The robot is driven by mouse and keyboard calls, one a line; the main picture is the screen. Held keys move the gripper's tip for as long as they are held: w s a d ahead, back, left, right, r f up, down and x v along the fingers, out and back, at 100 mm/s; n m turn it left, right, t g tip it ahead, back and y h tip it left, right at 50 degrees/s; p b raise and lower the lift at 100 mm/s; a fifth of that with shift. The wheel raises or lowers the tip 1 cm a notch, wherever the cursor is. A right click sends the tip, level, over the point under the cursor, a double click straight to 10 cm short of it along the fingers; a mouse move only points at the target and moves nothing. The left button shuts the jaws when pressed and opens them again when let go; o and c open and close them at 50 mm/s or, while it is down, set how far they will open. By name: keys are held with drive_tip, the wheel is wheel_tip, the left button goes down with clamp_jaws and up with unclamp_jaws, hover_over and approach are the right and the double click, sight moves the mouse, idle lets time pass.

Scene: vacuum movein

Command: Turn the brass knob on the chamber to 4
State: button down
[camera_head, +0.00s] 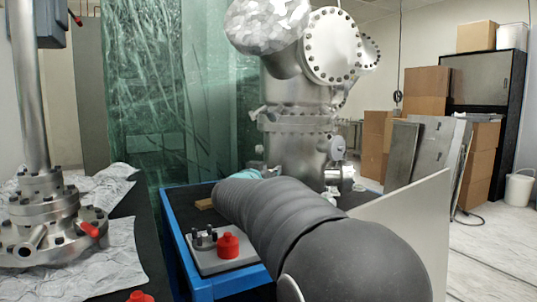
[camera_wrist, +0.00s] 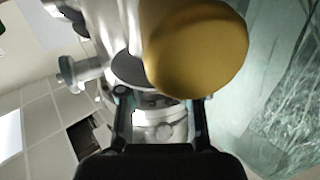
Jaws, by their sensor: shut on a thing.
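The brass knob (camera_wrist: 195,48) fills the upper middle of the wrist view as a large round golden disc, close to the camera. My gripper (camera_wrist: 160,100) shows its two dark fingers below the knob, shut on it; the disc hides part of the contact. I cannot read any numbers or pointer on it. The steel chamber (camera_head: 295,105) stands beyond the cart in the head view, with bolted round flanges and a foil-wrapped top. It also shows behind the knob in the wrist view (camera_wrist: 105,22). In the head view my dark arm hides the knob and most of my gripper.
A blue-edged cart (camera_head: 172,228) holds a grey plate with a red part (camera_head: 228,245) and a small tan block (camera_head: 204,203). A pale panel (camera_head: 410,222) stands right of my arm. A clear green curtain (camera_head: 145,100) hangs left of the chamber. Cardboard boxes (camera_head: 427,82) are stacked at right.

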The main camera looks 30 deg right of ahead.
drive_tip(key=m+g+h, duration=0.2)
drive_tip(key=g, duration=0.1)
drive_tip(key=shift+w+f+m, duration=0.1)
drive_tip(key=shift+w+m, duration=0.05)
drive_tip(key=shift+m, duration=0.15)
drive_tip(key=m+g+h, duration=0.1)
drive_tip(key=m+g, duration=0.1)
drive_tip(key=g, duration=0.1)
drive_tip(key=m+g+h, duration=0.1)
drive_tip(key=m+g, duration=0.1)
drive_tip(key=g, duration=0.2)
drive_tip(key=shift+m+h, duration=0.3)
drive_tip(key=m+g, duration=0.2)
drive_tip(key=g, duration=0.2)
drive_tip(key=m+g, duration=0.3)
drive_tip(key=g, duration=0.1)
drive_tip(key=shift+r+y, duration=0.2)
drive_tip(key=shift+y, duration=0.2)
drive_tip(key=shift+m+g+y, duration=0.3)
drive_tip(key=shift+m+g, duration=0.3)
drive_tip(key=shift+g, duration=0.2)
drive_tip(key=c, duration=0.8)
unclamp_jaws()
drive_tip(key=shift+f, duration=0.1)
drive_tip(key=shift+o, duration=0.2)
drive_tip(key=shift+n+t, duration=0.3)
drive_tip(key=shift+t, duration=0.2)
